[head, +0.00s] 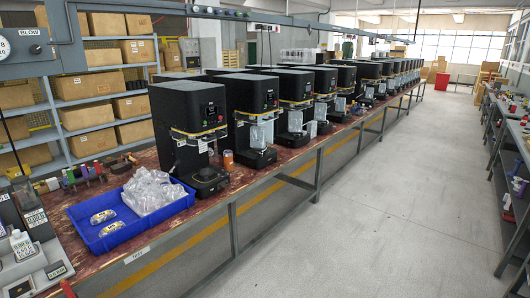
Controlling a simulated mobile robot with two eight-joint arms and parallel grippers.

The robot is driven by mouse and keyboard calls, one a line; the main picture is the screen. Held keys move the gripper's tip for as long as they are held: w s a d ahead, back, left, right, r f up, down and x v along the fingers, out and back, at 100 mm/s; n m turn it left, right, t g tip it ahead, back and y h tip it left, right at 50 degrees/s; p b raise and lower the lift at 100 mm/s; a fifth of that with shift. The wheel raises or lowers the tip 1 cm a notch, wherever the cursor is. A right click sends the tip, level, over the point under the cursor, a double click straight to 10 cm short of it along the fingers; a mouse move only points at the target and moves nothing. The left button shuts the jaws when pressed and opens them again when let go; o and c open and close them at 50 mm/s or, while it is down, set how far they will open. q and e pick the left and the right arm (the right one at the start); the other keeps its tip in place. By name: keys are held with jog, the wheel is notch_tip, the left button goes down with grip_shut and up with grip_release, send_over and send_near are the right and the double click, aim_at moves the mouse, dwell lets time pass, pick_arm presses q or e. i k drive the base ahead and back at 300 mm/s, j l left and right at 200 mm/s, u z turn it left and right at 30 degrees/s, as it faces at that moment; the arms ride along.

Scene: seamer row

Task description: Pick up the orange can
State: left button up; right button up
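A small orange can (228,160) stands upright on the reddish-brown bench top (240,183). It is just right of the nearest black seaming machine (192,112), close beside its column, and left of the second machine (251,108). The can looks unobstructed from the front. Neither of my grippers shows in the head view.
A blue tray (89,241) with clear plastic cups and two packets sits left of the nearest machine. More machines line the bench to the back. Scales (37,262) stand at the lower left. Shelves with boxes (85,88) are behind. The aisle floor (390,215) is clear.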

aim_at(227, 158)
jog(key=i+u, duration=0.1)
jog(key=i, duration=1.5)
jog(key=i+u, duration=0.2)
jog(key=i, duration=0.3)
jog(key=i+l+u, duration=0.25)
jog(key=i, duration=0.2)
jog(key=i+l+u, duration=0.2)
jog(key=i, duration=0.25)
jog(key=i+l+u, duration=0.7)
jog(key=i+j, duration=0.05)
jog(key=i, duration=0.05)
